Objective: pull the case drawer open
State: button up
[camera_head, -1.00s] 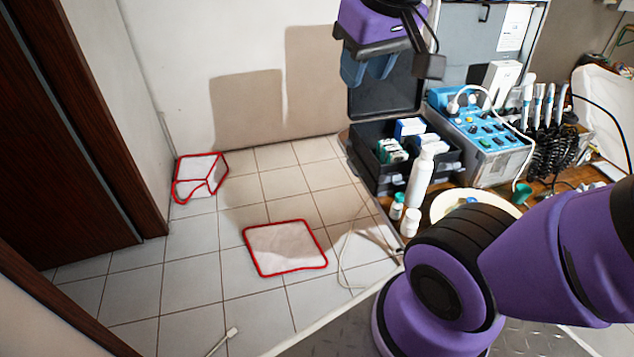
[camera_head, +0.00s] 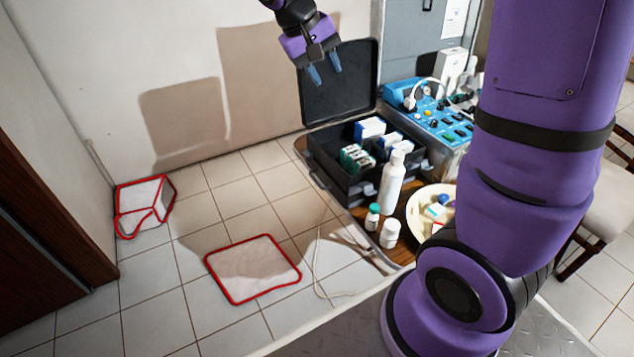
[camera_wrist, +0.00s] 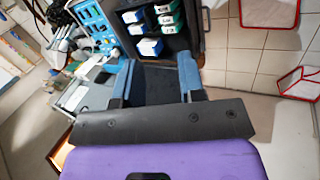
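The black case (camera_head: 345,183) stands on a wooden table with its lid (camera_head: 340,85) raised at the back. It holds several white, blue and green boxes. I cannot make out a separate drawer front or handle. My gripper (camera_head: 325,68), with blue fingers, hangs in front of the upper left part of the lid in the head view, apart from the case contents. In the wrist view my gripper (camera_wrist: 156,78) has its fingers spread with nothing held between them. A dark panel, seemingly the lid, shows behind the gap, and the case contents lie beyond the fingertips.
A white spray bottle (camera_head: 391,180), small bottles (camera_head: 372,216) and a cream bowl (camera_head: 413,212) stand right in front of the case. A blue control unit (camera_head: 432,115) is to its right. Tiled floor with a red-edged mat (camera_head: 252,270) lies left.

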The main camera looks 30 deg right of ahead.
jog(key=w+a+f+g+h, duration=0.1)
jog(key=w+f+h, duration=0.2)
jog(key=w+f, duration=0.55)
jog(key=w+a+f+g+h, duration=0.15)
jog(key=w+f, duration=0.35)
jog(key=f, duration=0.7)
jog(key=n+t+h, duration=0.2)
jog(key=t+h, duration=0.2)
jog(key=h, duration=0.2)
send_near(317, 181)
jog(key=shift+g, duration=0.25)
jog(key=x, duration=1)
jog(key=shift+w+f, duration=0.3)
jog(key=shift+w, duration=0.1)
grip_shut()
